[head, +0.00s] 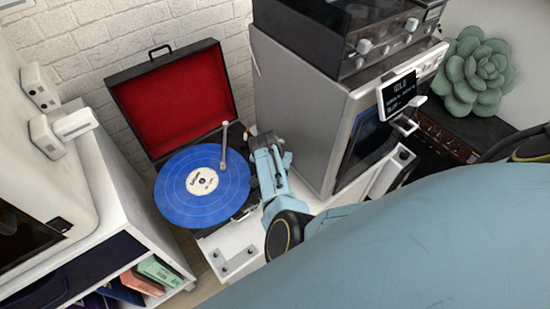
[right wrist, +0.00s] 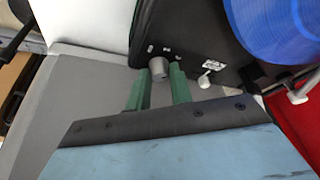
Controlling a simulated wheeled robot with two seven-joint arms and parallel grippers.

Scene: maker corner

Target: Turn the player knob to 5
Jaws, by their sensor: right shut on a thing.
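The record player (head: 118,78) has its red-lined lid open, with a blue record (head: 225,190) on its platter and a pale tonearm (head: 224,143) over the record. In the right wrist view, a grey round player knob (right wrist: 158,68) sits on the black player body (right wrist: 190,30), near small white marks too small to read. My right gripper (right wrist: 158,85) has its green fingers on either side of the knob and is shut on it. In the head view my right gripper (head: 268,165) is at the player's right edge, hiding the knob. My left gripper is not in view.
A grey cabinet-like machine (head: 295,110) with a small screen (head: 397,93) stands close to the right of my gripper. A white unit (head: 30,170) and shelf with books (head: 160,271) are at left. A succulent (head: 475,70) is at far right.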

